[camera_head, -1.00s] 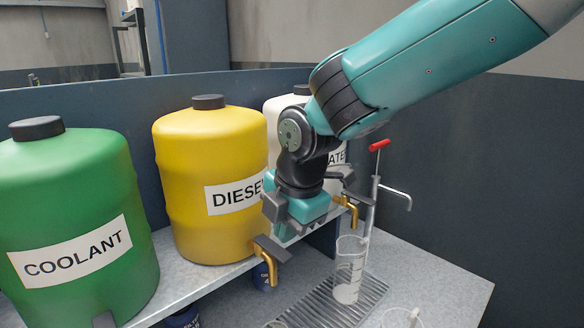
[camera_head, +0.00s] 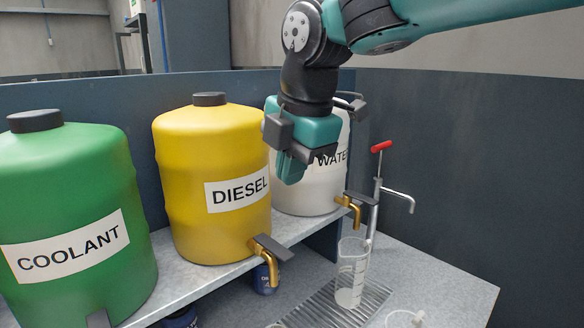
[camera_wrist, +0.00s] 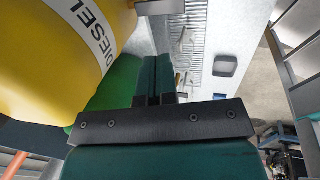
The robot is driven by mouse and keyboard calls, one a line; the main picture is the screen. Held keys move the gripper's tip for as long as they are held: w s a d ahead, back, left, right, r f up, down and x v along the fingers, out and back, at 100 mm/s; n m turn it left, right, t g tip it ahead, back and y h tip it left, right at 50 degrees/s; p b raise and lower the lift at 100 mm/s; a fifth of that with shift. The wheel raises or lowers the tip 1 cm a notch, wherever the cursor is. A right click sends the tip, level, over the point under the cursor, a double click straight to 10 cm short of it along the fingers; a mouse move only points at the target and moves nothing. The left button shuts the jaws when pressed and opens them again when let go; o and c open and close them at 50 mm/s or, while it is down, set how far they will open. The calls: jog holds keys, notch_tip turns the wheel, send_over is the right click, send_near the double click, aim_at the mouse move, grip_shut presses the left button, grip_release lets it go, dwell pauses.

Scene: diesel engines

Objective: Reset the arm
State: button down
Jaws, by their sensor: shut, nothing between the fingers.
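My gripper (camera_head: 291,168) is shut and empty. In the head view it hangs in the air in front of the white water tank (camera_head: 312,188), covering part of it, with the yellow diesel tank (camera_head: 205,150) to its left. My arm reaches in from the upper right and bends down at the wrist. In the wrist view the two fingers of my gripper (camera_wrist: 152,80) lie side by side with nothing held. The diesel tank also shows in the wrist view (camera_wrist: 50,60), at the upper left.
A green coolant tank (camera_head: 70,190) stands at the left on the shelf. A clear measuring cylinder (camera_head: 351,272) stands on a drain grate (camera_head: 322,312), near a red-handled pump (camera_head: 376,190). The dark wall at right is clear.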

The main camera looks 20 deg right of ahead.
dwell(0.6)
jog(key=s+f+m+g+y+b, duration=0.2)
jog(key=s+f+m+y+b, duration=0.1)
jog(key=s+f+m, duration=1.2)
jog(key=shift+s+m+g+b, duration=0.3)
jog(key=shift+s+g+b, duration=0.1)
jog(key=shift+s+b, duration=0.6)
